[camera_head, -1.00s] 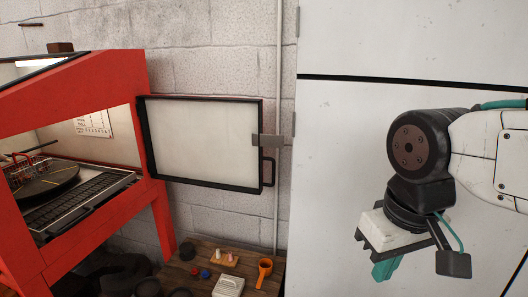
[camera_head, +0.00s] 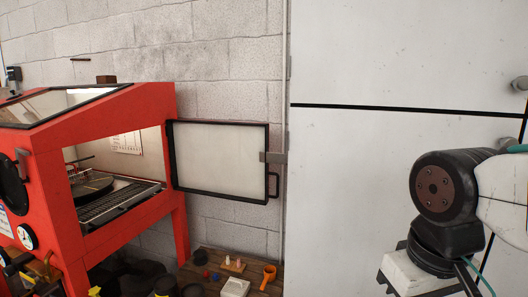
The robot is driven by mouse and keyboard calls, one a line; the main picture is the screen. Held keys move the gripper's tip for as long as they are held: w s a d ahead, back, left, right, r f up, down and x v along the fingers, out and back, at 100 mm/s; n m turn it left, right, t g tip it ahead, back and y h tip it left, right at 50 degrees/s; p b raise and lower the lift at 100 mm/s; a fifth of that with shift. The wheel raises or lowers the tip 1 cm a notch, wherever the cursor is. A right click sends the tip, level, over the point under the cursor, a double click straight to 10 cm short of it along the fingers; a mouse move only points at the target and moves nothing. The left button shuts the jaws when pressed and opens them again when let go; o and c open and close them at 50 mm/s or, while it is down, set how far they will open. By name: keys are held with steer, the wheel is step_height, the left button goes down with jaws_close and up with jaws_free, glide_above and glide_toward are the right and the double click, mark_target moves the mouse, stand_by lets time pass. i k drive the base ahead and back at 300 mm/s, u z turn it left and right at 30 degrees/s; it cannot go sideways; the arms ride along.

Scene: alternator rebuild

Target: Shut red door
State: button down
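The red door (camera_head: 222,158) belongs to a red blast cabinet (camera_head: 160,105). It stands wide open, swung out to the right of the cabinet's side opening, with its pale inner face and dark edge showing. A grey latch plate (camera_head: 273,157) and a dark handle (camera_head: 273,186) sit on its free right edge. Inside the cabinet is a grated floor (camera_head: 112,207) with a dark round plate on it. My arm is at the right of the picture, well apart from the door. My gripper's body shows at the lower right, but its fingertips are cut off below the frame.
Tall white cabinet doors (camera_head: 350,200) fill the right side behind my arm. A low wooden table (camera_head: 215,264) below the door holds an orange cup (camera_head: 269,272), a light box (camera_head: 235,288) and small items. A block wall (camera_head: 235,70) stands behind the door.

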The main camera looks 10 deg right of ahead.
mark_target(229, 160)
steer(key=u, duration=0.7)
steer(key=i, duration=1.1)
steer(key=z, duration=0.05)
